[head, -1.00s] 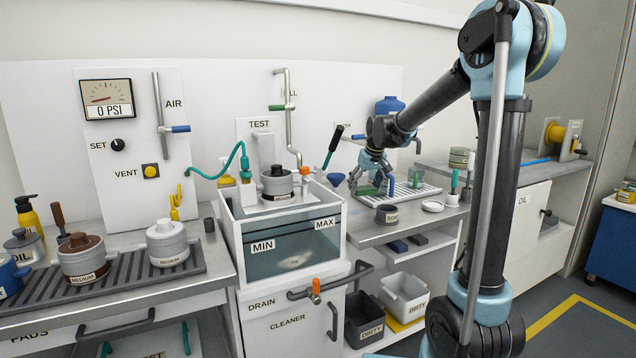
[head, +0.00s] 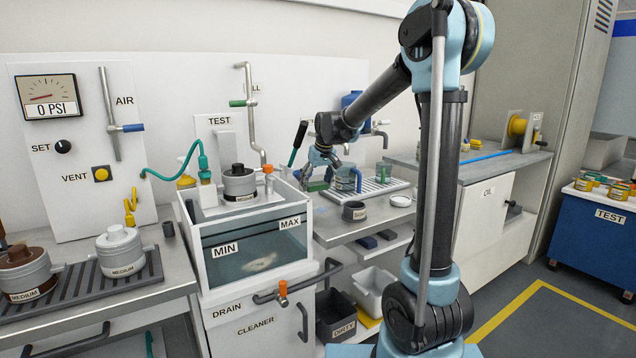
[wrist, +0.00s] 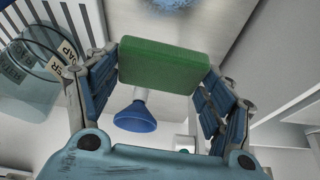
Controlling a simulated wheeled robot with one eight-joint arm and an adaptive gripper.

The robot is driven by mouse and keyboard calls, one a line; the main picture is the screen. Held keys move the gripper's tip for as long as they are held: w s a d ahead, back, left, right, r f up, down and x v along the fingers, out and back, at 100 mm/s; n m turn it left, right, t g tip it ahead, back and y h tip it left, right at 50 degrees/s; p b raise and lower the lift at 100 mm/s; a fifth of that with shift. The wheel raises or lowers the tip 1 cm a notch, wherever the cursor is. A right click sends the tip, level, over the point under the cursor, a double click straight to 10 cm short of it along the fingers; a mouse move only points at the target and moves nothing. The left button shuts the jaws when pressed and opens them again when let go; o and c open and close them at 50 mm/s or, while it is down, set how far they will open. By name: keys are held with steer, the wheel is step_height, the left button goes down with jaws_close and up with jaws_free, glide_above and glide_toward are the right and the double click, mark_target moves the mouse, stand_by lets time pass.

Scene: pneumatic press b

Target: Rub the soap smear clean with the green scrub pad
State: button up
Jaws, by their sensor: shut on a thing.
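My gripper (head: 322,174) is shut on the green scrub pad (head: 318,186), holding it above the counter just right of the tank. The wrist view shows the pad (wrist: 165,65) flat across the fingertips, between the two blue-padded fingers. At that view's top edge, a speckled bluish-white patch (wrist: 158,4) lies on a grey surface, cut off by the frame; it may be the soap smear. It is apart from the pad in the picture. A pale patch (head: 260,262) also shows through the tank's front; I cannot tell whether it is soap.
The tank (head: 245,225) stands left of my gripper. A dark cup (head: 354,211), a white dish (head: 400,200) and a drain rack (head: 378,188) are on the counter. A blue funnel (wrist: 135,117) shows in the wrist view. A bottle-green handled tool stands behind my gripper.

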mark_target(324, 212)
steer(key=shift+f, duration=2.65)
steer(key=shift+f, duration=0.9)
steer(key=shift+s+d, duration=0.65)
steer(key=shift+s, duration=0.3)
steer(key=shift+s+d, duration=0.7)
steer(key=shift+s, duration=0.3)
steer(key=shift+s+d, duration=0.65)
steer(key=shift+s, duration=0.3)
steer(key=shift+w+a, duration=0.1)
